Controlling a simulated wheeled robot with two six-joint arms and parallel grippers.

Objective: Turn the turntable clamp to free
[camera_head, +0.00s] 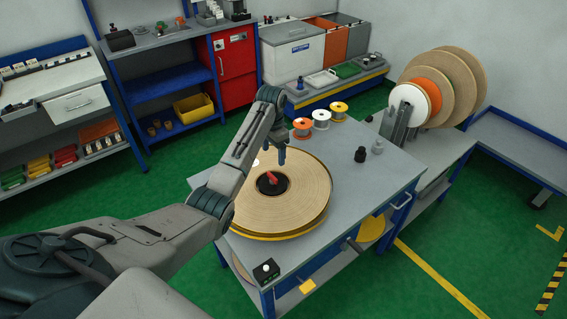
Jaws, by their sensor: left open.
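The turntable (302,191) is a round tan disc with a yellow rim on the grey table. A red clamp handle (271,176) stands on the black hub (265,188) at its middle. My left arm comes in from the left, and its gripper (268,158) hangs over the back part of the disc. The gripper is open and appears a little behind and above the clamp handle, apart from it. My arm hides part of the disc's left side. My right gripper is not in view.
Several small spools, including a white one (321,119), stand along the table's back edge. A black box (266,271) sits at the front corner. The table's right part (385,185) is clear.

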